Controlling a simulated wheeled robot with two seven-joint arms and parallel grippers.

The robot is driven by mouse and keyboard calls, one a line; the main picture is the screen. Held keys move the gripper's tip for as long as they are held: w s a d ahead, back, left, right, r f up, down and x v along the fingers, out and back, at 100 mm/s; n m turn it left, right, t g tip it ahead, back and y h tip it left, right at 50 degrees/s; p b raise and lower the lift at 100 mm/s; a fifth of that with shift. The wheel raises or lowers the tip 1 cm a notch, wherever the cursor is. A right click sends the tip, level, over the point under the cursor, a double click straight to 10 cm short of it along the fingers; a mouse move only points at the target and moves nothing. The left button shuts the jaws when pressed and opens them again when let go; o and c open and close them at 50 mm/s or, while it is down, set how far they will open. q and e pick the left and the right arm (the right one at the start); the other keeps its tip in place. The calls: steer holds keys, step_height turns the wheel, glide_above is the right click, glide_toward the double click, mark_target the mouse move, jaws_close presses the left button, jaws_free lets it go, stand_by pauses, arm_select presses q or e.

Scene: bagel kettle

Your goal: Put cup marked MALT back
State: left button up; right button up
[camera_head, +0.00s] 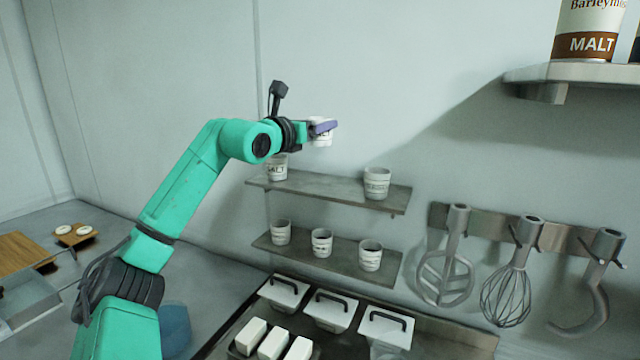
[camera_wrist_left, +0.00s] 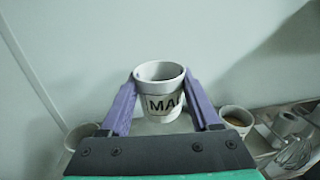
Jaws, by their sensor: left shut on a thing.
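My left gripper (camera_head: 321,127) is shut on the cup marked MALT (camera_head: 322,139) and holds it above the upper wall shelf (camera_head: 325,188). In the left wrist view the white cup (camera_wrist_left: 160,100) is upright between the purple fingers, its label reading "MA" with the rest hidden by a finger. On the upper shelf stand a cup that seems to read SALT (camera_head: 277,172) at the left end and another labelled cup (camera_head: 377,183) at the right. Bare shelf lies between them. My right gripper is not in view.
A lower shelf (camera_head: 300,250) holds three cups. Lidded containers (camera_head: 330,310) stand below it. A whisk (camera_head: 512,285) and other tools hang at the right. A large MALT tin (camera_head: 588,35) stands on a high shelf (camera_head: 590,74).

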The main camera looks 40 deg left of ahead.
arm_select(q)
steer(key=f, duration=0.2)
steer(key=f+b, duration=0.1)
steer(key=f, duration=0.1)
steer(key=w+f+b, duration=0.1)
steer(key=f, duration=0.1)
steer(key=shift+f, duration=0.35)
steer(key=f, duration=0.2)
steer(key=w+f+b, duration=0.1)
steer(key=f, duration=0.1)
steer(key=shift+w, duration=0.15)
steer(key=shift+s+a+f, duration=0.1)
steer(key=shift+s+f, duration=0.05)
steer(key=shift+s, duration=0.35)
steer(key=o, duration=1.3)
steer(key=shift+w, duration=0.2)
steer(key=shift+o, duration=0.2)
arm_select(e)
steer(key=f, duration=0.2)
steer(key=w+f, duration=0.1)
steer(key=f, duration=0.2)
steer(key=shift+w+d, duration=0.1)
arm_select(q)
steer(key=shift+s, duration=0.1)
